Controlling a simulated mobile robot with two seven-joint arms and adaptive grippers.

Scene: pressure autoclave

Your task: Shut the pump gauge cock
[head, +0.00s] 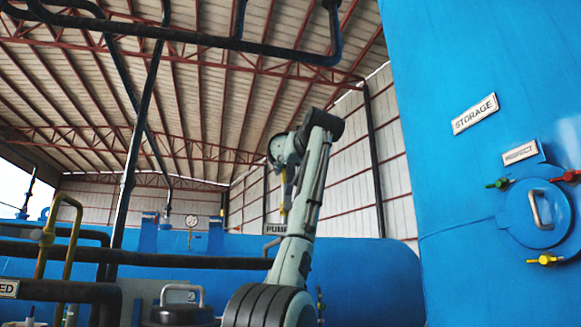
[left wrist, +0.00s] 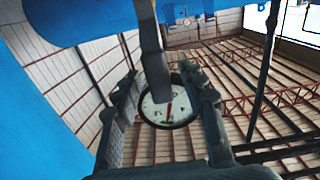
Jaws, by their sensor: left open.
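My left arm rises up the middle of the head view and bends over at the top, with the left gripper (head: 287,185) hanging in front of the PUMP sign (head: 275,229). In the left wrist view the left gripper (left wrist: 163,82) is open, with one finger on each side. A round gauge (left wrist: 170,108) with a white face and red needle shows between the fingers, partly covered by a grey bar (left wrist: 150,50). I cannot tell whether this bar is the cock's handle or whether a finger touches it. My right gripper is not in view.
A blue horizontal vessel (head: 370,270) lies behind my arm. Another gauge (head: 191,221) stands on the blue equipment to the left. The blue STORAGE tank (head: 440,180) with coloured valve handles fills the right side. Dark pipes (head: 180,258) cross the left and overhead.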

